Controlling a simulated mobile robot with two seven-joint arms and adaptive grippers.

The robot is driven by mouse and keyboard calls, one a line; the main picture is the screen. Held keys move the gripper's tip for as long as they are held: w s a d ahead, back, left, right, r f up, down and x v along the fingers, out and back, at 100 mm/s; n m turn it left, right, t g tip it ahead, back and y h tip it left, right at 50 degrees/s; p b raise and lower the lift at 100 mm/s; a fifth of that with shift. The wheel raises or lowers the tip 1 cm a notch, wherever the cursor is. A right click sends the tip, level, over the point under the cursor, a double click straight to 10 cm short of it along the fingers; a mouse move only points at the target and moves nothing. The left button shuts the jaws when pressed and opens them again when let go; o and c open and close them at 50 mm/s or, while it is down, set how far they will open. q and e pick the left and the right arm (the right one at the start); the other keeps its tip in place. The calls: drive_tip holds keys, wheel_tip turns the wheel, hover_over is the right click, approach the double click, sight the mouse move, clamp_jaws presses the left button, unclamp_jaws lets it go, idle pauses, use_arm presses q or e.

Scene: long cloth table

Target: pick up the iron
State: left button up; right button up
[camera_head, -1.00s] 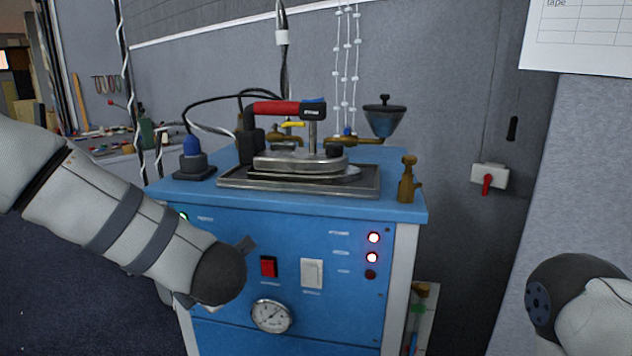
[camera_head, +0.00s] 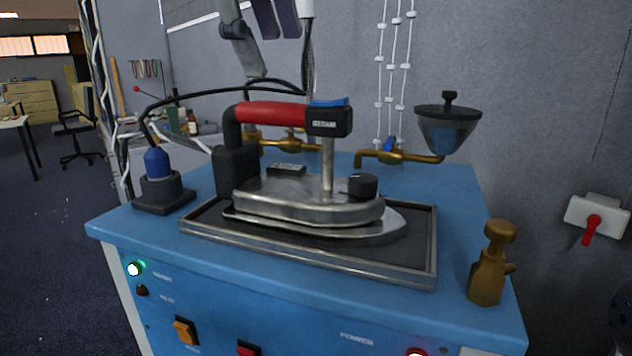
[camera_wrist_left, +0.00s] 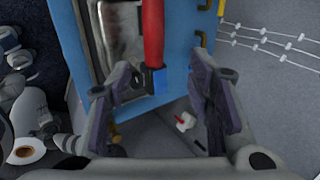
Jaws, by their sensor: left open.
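The iron (camera_head: 305,207) has a silver body and a red handle (camera_head: 272,112) with a black front block and blue top piece. It rests upright on a dark, metal-rimmed tray (camera_head: 310,257) on top of the blue station. My left gripper (camera_head: 265,45) hangs at the top edge of the head view, above the iron handle and apart from it. In the left wrist view my left gripper (camera_wrist_left: 157,85) is open and empty, with the red handle (camera_wrist_left: 153,35) showing between and beyond its fingers. My right gripper is out of view.
A blue plug in a dark socket block (camera_head: 163,185) stands left of the tray, with cables behind the iron. A funnel (camera_head: 448,130) and brass taps (camera_head: 400,158) are at the back. A brass fitting (camera_head: 490,265) stands at the front right corner.

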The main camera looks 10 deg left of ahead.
sight(290, 105)
use_arm(q)
drive_tip(key=x, duration=0.7)
drive_tip(key=s+x, duration=0.1)
drive_tip(key=x, duration=0.2)
drive_tip(key=shift+w+d+f, duration=0.15)
drive_tip(key=shift+d+f, duration=0.1)
drive_tip(key=shift+f, duration=0.15)
clamp_jaws()
